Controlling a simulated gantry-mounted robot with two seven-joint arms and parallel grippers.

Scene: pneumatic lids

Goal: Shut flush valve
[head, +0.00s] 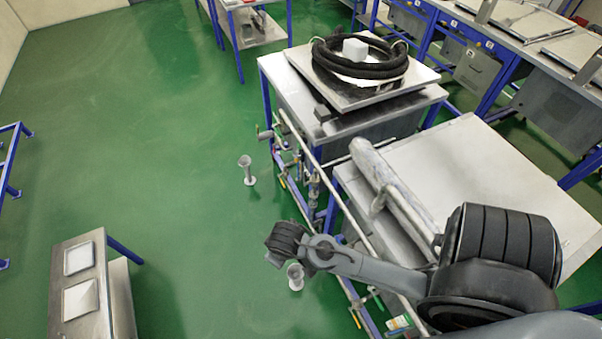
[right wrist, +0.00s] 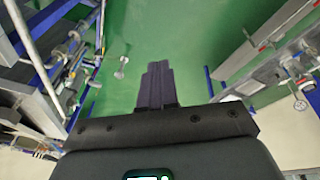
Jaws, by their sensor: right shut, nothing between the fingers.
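A pipe rack (head: 318,192) with several small valves runs along the left side of the steel tables in the head view. I cannot tell which one is the flush valve. Pipes with valve-like fittings also show at the left of the right wrist view (right wrist: 72,55). My right gripper (head: 277,258) hangs over the floor just left of the rack, apart from it. Its fingers (right wrist: 155,82) are shut together and empty. My left gripper is not in view.
A table with a coiled black hose (head: 360,68) stands at the back. Grey stands (head: 246,170) are on the floor beside the rack. A low bench (head: 90,318) is at lower left. Green floor between is clear.

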